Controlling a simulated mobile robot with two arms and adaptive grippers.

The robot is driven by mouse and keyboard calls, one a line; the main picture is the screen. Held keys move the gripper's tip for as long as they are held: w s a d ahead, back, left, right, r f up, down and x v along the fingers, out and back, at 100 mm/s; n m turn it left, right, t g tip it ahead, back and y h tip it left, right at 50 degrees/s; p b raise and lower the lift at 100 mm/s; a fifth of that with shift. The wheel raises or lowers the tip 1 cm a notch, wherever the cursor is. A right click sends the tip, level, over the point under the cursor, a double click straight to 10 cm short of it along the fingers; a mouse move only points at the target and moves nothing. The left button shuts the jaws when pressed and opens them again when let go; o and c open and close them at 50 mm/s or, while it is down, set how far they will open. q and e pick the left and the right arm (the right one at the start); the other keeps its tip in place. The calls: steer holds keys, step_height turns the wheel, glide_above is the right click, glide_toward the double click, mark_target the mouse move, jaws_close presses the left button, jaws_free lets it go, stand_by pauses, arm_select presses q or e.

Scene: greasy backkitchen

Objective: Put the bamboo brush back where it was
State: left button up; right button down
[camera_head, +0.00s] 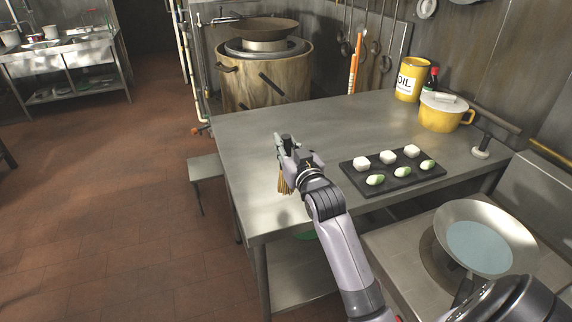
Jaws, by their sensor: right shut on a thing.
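The bamboo brush (283,184) is in my right gripper (284,152), over the left part of the steel table (252,128). Its tan bristles point down and its dark handle end sticks up above the fingers. The gripper is shut on it, and the fingers hide its middle. I cannot tell whether the bristle tips touch the table top. My left gripper is not in view.
A black tray (352,177) with several white and green pieces lies right of the brush. A yellow pot (440,121), an OIL can (409,82) and a dark bottle stand at the back right. A wok (510,238) with bluish liquid is at the lower right. The table's middle is clear.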

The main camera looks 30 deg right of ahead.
steer(key=shift+f, duration=0.95)
step_height(320, 180, down, 4)
steer(key=shift+f, duration=0.1)
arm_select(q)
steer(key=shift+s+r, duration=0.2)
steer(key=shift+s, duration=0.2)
arm_select(e)
steer(key=shift+f, duration=0.15)
steer(key=shift+f, duration=0.15)
steer(key=c, duration=1.5)
jaws_free()
steer(key=shift+o, duration=0.2)
steer(key=shift+s, duration=0.1)
